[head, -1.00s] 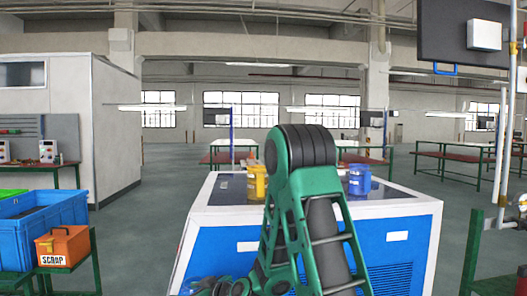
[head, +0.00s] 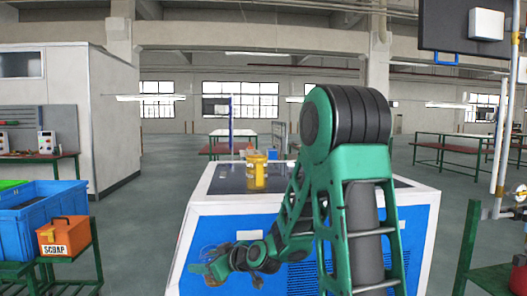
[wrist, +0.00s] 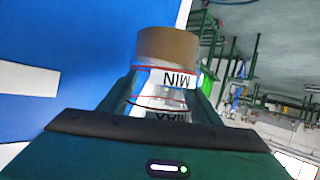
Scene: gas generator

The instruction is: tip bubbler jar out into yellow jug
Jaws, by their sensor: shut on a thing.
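The bubbler jar (wrist: 168,47) is clear with a tan end, red lines and MIN and MAX marks that read upside down in the wrist view. My gripper (wrist: 162,95) is shut on it, one finger on each side. In the head view my gripper (head: 206,270) is low at the left, in front of the white and blue cabinet, and the jar there is faint. The yellow jug (head: 256,173) stands upright on the cabinet's dark top, behind and above my gripper, apart from it. The jar's contents cannot be made out.
The cabinet (head: 222,212) has a white rim and blue front. My arm covers the right part of its top. A blue crate (head: 45,222) and an orange SCRAP box (head: 64,237) stand at the left. A green-legged stand (head: 470,245) is at the right.

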